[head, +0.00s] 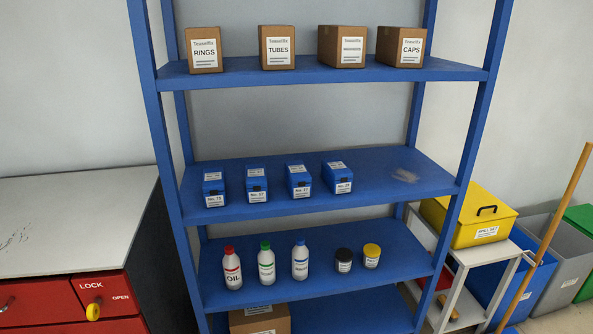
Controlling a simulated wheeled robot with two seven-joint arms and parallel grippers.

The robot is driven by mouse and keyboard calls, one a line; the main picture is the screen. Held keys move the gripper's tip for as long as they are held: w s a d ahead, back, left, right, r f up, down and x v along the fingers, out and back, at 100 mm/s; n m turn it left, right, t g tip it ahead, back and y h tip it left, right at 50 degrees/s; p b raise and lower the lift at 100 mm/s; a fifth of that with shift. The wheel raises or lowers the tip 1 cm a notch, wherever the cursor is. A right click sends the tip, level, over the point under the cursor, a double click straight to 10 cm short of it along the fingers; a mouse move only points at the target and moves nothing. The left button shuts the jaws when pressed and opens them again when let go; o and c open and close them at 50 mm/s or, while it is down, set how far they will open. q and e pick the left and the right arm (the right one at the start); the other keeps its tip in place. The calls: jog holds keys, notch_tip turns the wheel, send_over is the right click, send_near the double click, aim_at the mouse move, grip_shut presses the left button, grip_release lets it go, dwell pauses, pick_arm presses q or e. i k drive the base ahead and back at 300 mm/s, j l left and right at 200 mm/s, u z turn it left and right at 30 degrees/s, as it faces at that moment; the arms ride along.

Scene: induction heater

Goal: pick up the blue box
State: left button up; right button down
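Several small blue boxes with white number labels stand in a row on the middle shelf of a blue rack. From left to right they are one blue box (214,188), a second blue box (257,185), a third blue box (299,181) and one at the right end (338,177). The frames do not show which one the task means. Neither of my grippers is in view.
The blue rack's middle shelf (405,190) is bare at its right. Cardboard boxes (277,47) stand above; bottles (265,264) and jars (371,256) stand below. A red cabinet (60,300) is at left. A yellow case (478,217), bins (565,250) and a wooden pole (546,236) are at right.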

aim_at(298, 179)
jog(key=i+l+u, duration=0.15)
jog(key=l, duration=0.25)
jog(key=i+l+u, duration=0.1)
jog(key=i+l, duration=0.15)
jog(key=l, duration=0.2)
jog(key=i+l+u, duration=0.15)
jog(key=l, duration=0.3)
jog(key=i+l+u, duration=0.1)
jog(key=l, duration=0.35)
jog(key=i+l+u, duration=0.15)
jog(key=l, duration=0.3)
jog(key=i+l+u, duration=0.1)
jog(key=l, duration=0.4)
jog(key=i+l+u, duration=0.15)
jog(key=l, duration=0.35)
jog(key=k, duration=0.05)
